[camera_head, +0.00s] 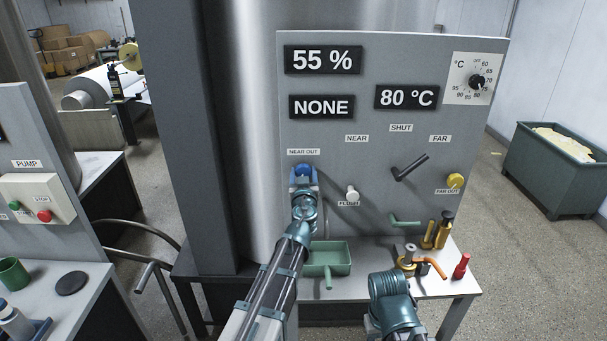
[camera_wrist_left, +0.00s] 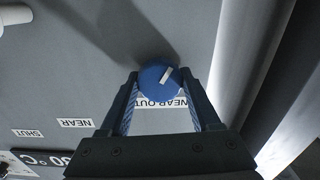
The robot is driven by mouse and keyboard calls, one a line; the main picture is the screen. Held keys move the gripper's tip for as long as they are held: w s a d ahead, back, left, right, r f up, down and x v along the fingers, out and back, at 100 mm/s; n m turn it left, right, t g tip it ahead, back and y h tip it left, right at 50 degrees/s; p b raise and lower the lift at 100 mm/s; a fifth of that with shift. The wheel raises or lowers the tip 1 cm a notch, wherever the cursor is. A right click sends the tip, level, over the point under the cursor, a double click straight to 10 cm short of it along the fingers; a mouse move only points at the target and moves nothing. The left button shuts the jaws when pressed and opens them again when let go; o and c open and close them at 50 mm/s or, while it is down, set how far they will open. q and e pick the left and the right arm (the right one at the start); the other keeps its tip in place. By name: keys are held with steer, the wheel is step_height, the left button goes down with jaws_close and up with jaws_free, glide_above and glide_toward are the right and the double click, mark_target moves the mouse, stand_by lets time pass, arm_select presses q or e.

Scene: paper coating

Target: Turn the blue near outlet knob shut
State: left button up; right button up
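The blue near outlet knob (camera_head: 303,170) is on the grey panel under the NEAR OUT label. In the left wrist view, the round blue knob (camera_wrist_left: 159,82) has a pale line mark slanting up to the right. My left gripper (camera_head: 303,179) is at the knob, with one finger on each side. In the left wrist view, the fingertips of my left gripper (camera_wrist_left: 160,76) appear to touch the knob's sides. Part of the knob's rim is hidden by the fingers. My right arm shows at the bottom of the head view, but its gripper does not show.
The panel (camera_head: 376,220) also carries a white flush knob (camera_head: 352,192), a dark lever (camera_head: 410,167) and a yellow far outlet knob (camera_head: 456,180). Displays read 55 %, NONE and 80 °C. A green tray (camera_head: 341,255) and an orange-handled tool (camera_head: 433,266) are below.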

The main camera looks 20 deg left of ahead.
arm_select(q)
steer(key=c, duration=0.6)
steer(key=shift+c, duration=0.2)
